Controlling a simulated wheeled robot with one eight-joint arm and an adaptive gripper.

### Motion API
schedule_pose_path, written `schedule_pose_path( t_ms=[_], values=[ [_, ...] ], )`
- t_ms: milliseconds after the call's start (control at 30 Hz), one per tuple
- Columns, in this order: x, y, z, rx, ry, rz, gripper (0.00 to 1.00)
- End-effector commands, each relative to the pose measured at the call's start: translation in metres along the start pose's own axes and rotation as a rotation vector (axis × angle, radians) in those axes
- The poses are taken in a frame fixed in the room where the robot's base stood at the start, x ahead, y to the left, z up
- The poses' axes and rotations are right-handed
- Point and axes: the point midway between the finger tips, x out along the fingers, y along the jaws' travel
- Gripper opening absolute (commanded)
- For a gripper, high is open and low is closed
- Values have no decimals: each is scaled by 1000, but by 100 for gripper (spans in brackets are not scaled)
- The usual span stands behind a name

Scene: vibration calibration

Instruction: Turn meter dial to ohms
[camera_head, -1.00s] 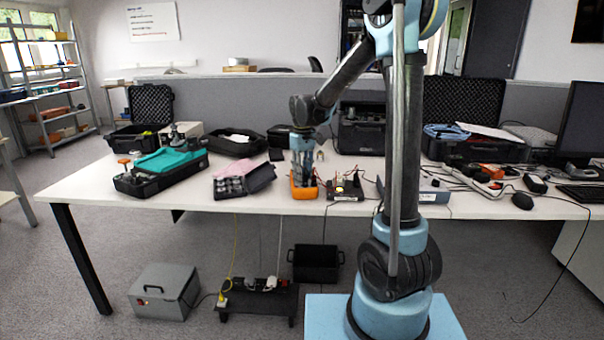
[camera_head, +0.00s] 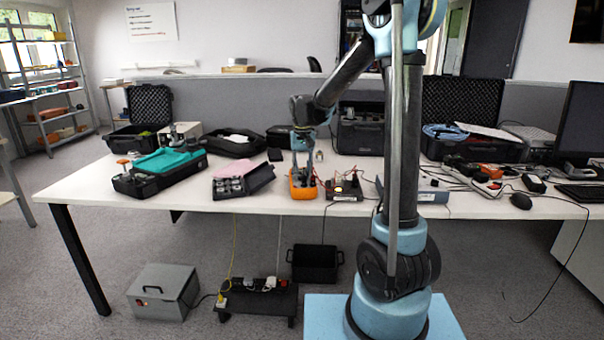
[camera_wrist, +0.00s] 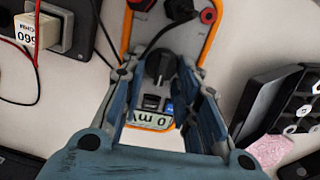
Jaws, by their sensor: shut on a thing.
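The orange meter (camera_head: 303,191) lies on the table in the head view, under my gripper (camera_head: 302,170). In the wrist view its orange rim and pale face (camera_wrist: 205,45) show, with leads plugged in at the top. The black meter dial (camera_wrist: 160,64) is between the fingertips of my gripper (camera_wrist: 161,70), which is shut on it. The display (camera_wrist: 150,117) is partly hidden by the fingers; a "0" and part of a unit show. The dial's exact pointing and its markings cannot be read.
A small dark device with red leads (camera_head: 344,188) stands close right of the meter. An open case with round parts (camera_head: 232,187) lies left of it. The front table strip is clear.

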Motion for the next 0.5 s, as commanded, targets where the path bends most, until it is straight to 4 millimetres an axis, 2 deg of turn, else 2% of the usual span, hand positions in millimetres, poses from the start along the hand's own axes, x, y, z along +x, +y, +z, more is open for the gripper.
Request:
schedule_pose_path(
  t_ms=[467,500],
  values=[
    [0,0,0,16,0,-1,5],
    [0,0,0,16,0,-1,34]
  ],
)
